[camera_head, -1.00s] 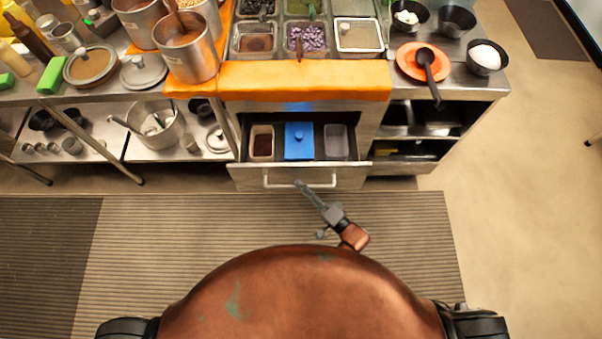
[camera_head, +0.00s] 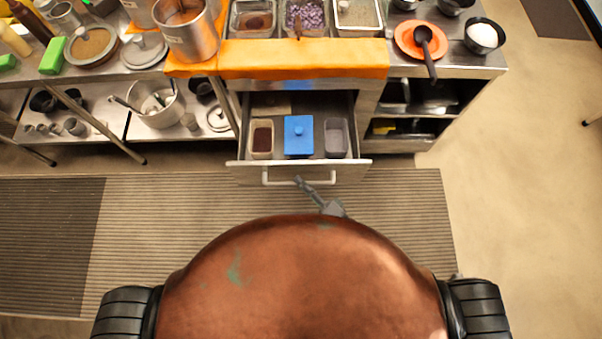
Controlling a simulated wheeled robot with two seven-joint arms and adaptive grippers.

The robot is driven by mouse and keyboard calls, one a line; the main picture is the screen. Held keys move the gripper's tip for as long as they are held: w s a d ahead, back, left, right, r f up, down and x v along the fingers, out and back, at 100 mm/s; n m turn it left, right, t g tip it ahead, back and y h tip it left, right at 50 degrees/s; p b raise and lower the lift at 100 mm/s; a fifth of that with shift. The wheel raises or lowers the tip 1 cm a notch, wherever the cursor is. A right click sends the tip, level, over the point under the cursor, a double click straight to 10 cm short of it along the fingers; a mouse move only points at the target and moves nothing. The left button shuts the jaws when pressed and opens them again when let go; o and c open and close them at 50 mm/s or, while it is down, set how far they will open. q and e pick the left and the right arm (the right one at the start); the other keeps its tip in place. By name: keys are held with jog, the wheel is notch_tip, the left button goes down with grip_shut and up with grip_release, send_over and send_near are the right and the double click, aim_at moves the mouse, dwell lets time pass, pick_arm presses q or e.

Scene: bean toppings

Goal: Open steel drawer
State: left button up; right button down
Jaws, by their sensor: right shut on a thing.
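The steel drawer (camera_head: 340,173) stands pulled out from under the counter, and its inside is visible. Its bar handle (camera_head: 280,182) runs across the front. In the drawer are a container of dark red contents (camera_head: 262,138), a blue lidded box (camera_head: 298,136) and a grey container (camera_head: 336,138). My body hides most of the right arm. My left gripper is not in view.
Above the drawer, the counter carries an orange cloth (camera_head: 300,60), topping pans and an orange plate (camera_head: 421,41) with a black ladle. Shelves with pots flank the drawer on the left. A striped mat (camera_head: 400,220) covers the floor in front.

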jog(key=c, duration=1.9)
grip_release()
jog(key=shift+c, duration=0.2)
jog(key=v, duration=1.2)
jog(key=shift+w+d+f, duration=0.1)
jog(key=shift+f, duration=0.05)
